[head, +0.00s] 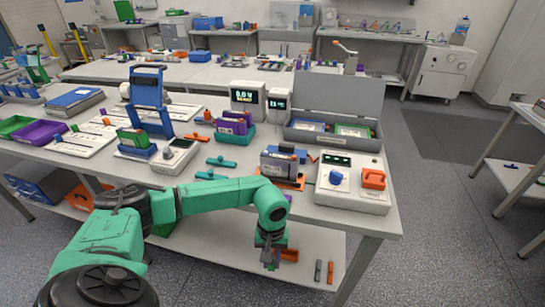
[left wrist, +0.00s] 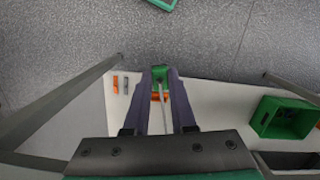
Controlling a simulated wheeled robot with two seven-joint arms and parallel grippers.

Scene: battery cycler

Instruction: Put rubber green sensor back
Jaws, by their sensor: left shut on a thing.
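My left gripper (head: 270,262) hangs low past the table's front edge, above the lower shelf. In the left wrist view its two dark fingers (left wrist: 160,78) are shut on a small green piece, which I take for the green sensor (left wrist: 159,71). A thin grey stem runs back from it between the fingers. In the head view the sensor is too small to make out at the fingertips. No empty place for it can be picked out with certainty. My right gripper is not in view.
The table (head: 235,160) carries a grey open-lidded box (head: 335,138), a console with a blue knob (head: 338,177) and several racks. On the lower shelf (head: 215,247) are an orange tray (head: 289,255) and two small tools. A green bin (left wrist: 283,118) shows in the wrist view.

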